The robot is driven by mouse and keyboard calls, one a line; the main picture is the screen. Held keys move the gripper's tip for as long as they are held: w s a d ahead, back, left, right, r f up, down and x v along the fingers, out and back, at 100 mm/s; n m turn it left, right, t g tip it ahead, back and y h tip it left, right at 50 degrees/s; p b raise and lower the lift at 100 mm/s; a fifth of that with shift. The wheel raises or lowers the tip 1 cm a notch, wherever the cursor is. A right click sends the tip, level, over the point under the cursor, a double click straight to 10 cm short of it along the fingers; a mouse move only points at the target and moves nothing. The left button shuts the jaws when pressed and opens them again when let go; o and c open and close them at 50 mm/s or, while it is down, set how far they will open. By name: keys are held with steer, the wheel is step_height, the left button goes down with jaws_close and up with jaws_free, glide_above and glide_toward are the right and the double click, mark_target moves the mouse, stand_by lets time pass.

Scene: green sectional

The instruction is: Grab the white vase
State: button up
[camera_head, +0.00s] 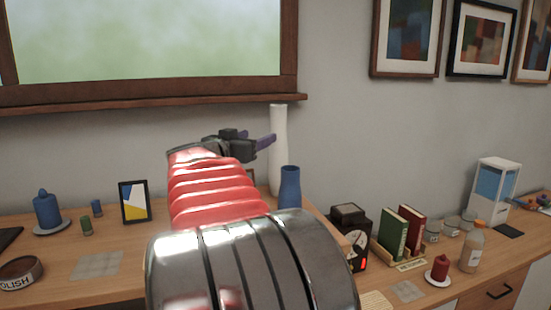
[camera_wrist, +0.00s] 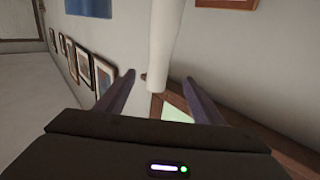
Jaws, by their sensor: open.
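The white vase (camera_head: 279,150) is tall and slim and stands upright near the back of the desk, against the wall below the window's right end. My gripper (camera_head: 258,138) is open, with its dark purple fingers pointing right at the vase's upper part. One fingertip overlaps the vase's left edge in the head view. In the wrist view, the vase (camera_wrist: 166,45) shows between the two fingertips of my gripper (camera_wrist: 159,79). I cannot tell whether the vase is within the fingers or just beyond them. My arm hides part of the desk.
A blue vase (camera_head: 290,188) stands just in front of the white vase, to its right. A dark boxy device (camera_head: 348,235) and a book holder (camera_head: 400,258) are farther right. A picture stand (camera_head: 135,202) and a blue candle (camera_head: 47,210) are on the left. The window ledge (camera_head: 150,101) runs behind.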

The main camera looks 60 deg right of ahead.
mark_target(275, 130)
steer(key=d, duration=0.7)
steer(key=shift+d, duration=0.1)
steer(key=shift+s+d+f, duration=0.1)
steer(key=shift+d, duration=1.2)
steer(key=shift+d+f, duration=0.1)
steer(key=shift+d, duration=1.2)
steer(key=shift+c, duration=0.3)
jaws_close()
steer(key=shift+r, duration=0.15)
